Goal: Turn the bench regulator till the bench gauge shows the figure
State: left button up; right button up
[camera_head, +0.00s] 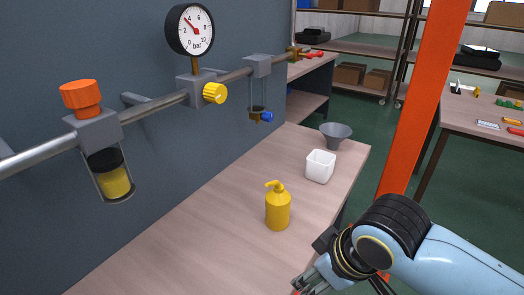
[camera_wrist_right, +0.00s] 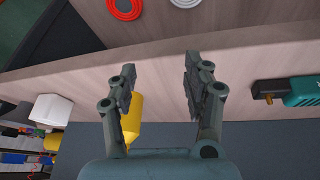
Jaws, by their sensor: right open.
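The bench gauge (camera_head: 190,30) is a round white dial marked in bar, on a stem above the pipe. Its red needle points up and left, between 2 and 4. Below it, a grey block (camera_head: 196,91) on the pipe carries a ribbed yellow knob (camera_head: 214,93). An orange knob (camera_head: 81,97) tops another grey block further left, above a bowl of yellow liquid. I cannot tell which knob is the regulator. My right gripper (camera_wrist_right: 158,66) is open and empty, low over the bench and away from both knobs; in the head view its fingers reach the bottom edge. My left gripper is not in view.
A yellow pump bottle (camera_head: 278,209), a white tub (camera_head: 320,166) and a grey funnel (camera_head: 335,135) stand on the wooden bench (camera_head: 215,225). An orange post (camera_head: 425,90) rises at right. A blue-handled valve (camera_head: 262,116) hangs below the pipe. The bench under the knobs looks clear.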

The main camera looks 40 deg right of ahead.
jog(key=w+a+r+n+t+y+p, duration=0.15)
jog(key=w+r+t+y, duration=0.25)
jog(key=w+r+t, duration=0.55)
jog(key=t+y, duration=0.2)
jog(key=t, duration=0.1)
send_near(221, 94)
jog(key=w, duration=0.2)
jog(key=shift+n, duration=0.45)
jog(key=b+x, duration=0.1)
jog(key=x, duration=0.1)
jog(key=b+x, duration=0.1)
jog(key=x, duration=0.2)
jog(key=b+x, duration=0.1)
jog(key=x, duration=0.1)
jog(key=shift+w+a+f+b, duration=0.1)
jog(key=shift+a+f+b, duration=0.05)
jog(key=shift+a+b, duration=0.15)
jog(key=shift+w+a, duration=0.15)
jog(key=shift+w, duration=0.15)
jog(key=shift+c, duration=0.4)
jog(key=c, duration=0.6)
jog(key=n, duration=0.9)
jog(key=o, duration=0.9)
